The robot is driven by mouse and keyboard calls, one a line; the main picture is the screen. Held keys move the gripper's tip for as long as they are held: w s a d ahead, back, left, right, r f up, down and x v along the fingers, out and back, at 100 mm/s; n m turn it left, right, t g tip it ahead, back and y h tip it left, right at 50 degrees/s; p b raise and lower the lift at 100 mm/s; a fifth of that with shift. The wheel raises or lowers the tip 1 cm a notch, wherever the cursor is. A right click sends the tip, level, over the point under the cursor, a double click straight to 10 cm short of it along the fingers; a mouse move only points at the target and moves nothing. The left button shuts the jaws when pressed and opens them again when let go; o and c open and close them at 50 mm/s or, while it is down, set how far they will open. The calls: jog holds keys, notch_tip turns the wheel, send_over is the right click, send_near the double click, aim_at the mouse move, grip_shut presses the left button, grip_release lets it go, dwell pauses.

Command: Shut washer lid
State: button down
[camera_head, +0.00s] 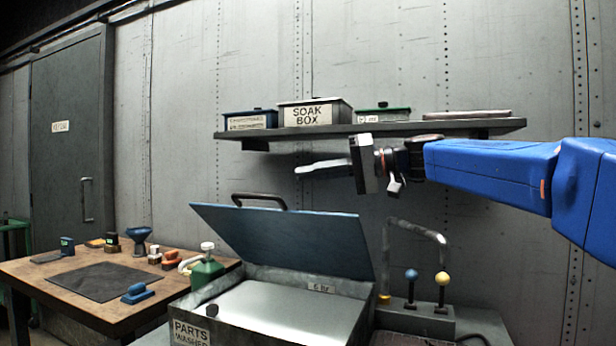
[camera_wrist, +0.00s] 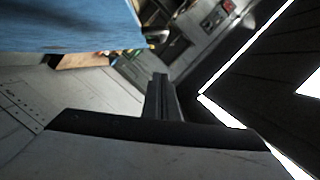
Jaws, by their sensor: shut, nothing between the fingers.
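The parts washer (camera_head: 284,311) stands at the lower middle of the head view, with a label on its front. Its blue lid (camera_head: 285,237) is raised and tilted, with a dark handle (camera_head: 259,198) on its upper edge. My gripper (camera_head: 299,171) is above and to the right of the lid, pointing left, shut and empty. It is apart from the lid in the head view. In the wrist view the gripper fingers (camera_wrist: 160,80) appear together, and a blue surface, seemingly the lid (camera_wrist: 70,25), fills the upper left.
A shelf (camera_head: 380,128) with a soak box (camera_head: 314,113) and other boxes is close above my gripper. A faucet (camera_head: 420,231) and two knobbed levers stand right of the washer. A wooden table (camera_head: 40,273) with a dark mat and several small items is at left.

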jog(key=a, duration=0.5)
jog(key=w+a+f, duration=0.1)
jog(key=a, duration=0.1)
jog(key=shift+a+f, duration=0.1)
jog(key=shift+a, duration=0.3)
jog(key=shift+s+a+f, duration=0.15)
jog(key=shift+s+f, duration=0.45)
jog(key=shift+s, duration=0.35)
jog(key=shift+s+a+f, duration=0.25)
jog(key=shift+s+f, duration=0.25)
jog(key=shift+s, duration=0.05)
jog(key=s+a+f+n, duration=0.1)
jog(key=s+f, duration=0.3)
jog(key=f, duration=0.4)
jog(key=s+a+f+n+t+h, duration=0.1)
jog(key=s+a+f+n, duration=0.1)
jog(key=f, duration=0.6)
jog(key=s+a+f+n+t, duration=0.1)
jog(key=s+f+n, duration=0.2)
jog(key=s+f, duration=0.3)
notch_tip(320, 180, down, 3)
jog(key=shift+a+r, duration=0.1)
jog(key=shift+a, duration=0.05)
jog(key=shift+w, duration=0.1)
